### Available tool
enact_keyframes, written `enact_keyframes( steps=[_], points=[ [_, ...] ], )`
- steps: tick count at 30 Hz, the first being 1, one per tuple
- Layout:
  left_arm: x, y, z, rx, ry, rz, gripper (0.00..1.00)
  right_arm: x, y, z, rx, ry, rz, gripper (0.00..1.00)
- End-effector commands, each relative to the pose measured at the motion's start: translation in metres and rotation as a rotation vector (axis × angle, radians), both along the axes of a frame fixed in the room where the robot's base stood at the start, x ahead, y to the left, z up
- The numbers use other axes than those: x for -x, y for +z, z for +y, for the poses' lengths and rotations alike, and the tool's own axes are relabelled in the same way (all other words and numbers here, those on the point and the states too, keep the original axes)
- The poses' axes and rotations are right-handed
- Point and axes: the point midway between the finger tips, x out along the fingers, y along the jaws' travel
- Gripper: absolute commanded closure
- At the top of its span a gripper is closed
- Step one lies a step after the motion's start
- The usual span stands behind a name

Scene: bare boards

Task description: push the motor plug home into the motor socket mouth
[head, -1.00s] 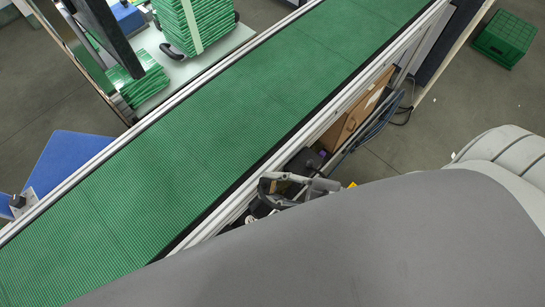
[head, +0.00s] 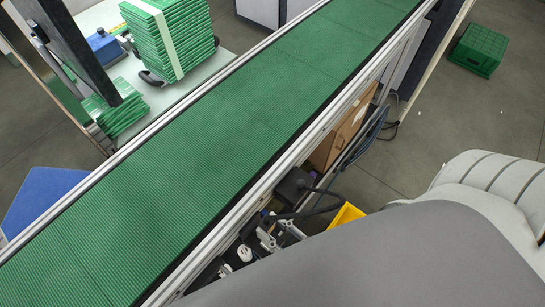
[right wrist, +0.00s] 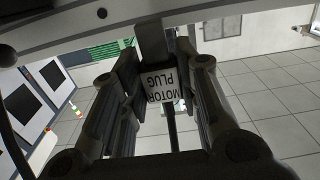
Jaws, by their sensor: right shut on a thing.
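The motor plug (right wrist: 160,88) is a dark block with a white label reading "MOTOR PLUG", upside down in the right wrist view. My right gripper (right wrist: 157,72) is shut on it, with a finger on each side. A dark block (right wrist: 152,42) stands just beyond the plug; I cannot tell whether it is the plug's front or the socket. In the head view my right gripper (head: 268,238) is low beside the conveyor's near edge, partly hidden by my grey body. The socket mouth cannot be made out. My left gripper is not in view.
The green conveyor (head: 215,150) runs diagonally, its metal rail (head: 325,121) above the gripper. A black box (head: 293,186) with a dark cable, a brown panel (head: 340,133) and a yellow bin (head: 346,215) are close by. A green crate (head: 478,48) stands on open floor.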

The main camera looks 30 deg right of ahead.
Motion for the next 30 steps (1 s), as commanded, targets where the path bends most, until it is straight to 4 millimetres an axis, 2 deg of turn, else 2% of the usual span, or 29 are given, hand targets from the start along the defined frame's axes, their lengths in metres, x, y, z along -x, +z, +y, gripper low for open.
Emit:
enact_keyframes(
  steps=[1,7,23,30],
  points=[
    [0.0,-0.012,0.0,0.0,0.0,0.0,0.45,0.0,-0.014,0.0,0.001,0.0,0.0,0.98],
    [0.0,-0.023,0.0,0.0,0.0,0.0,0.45,0.0,-0.032,0.0,0.0,-0.001,-0.002,0.98],
    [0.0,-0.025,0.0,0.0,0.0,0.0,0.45,0.0,-0.036,0.0,0.001,0.001,-0.001,0.98],
    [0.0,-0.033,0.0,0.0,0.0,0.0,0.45,0.0,-0.046,0.0,0.001,0.001,-0.002,0.98]
  ],
)
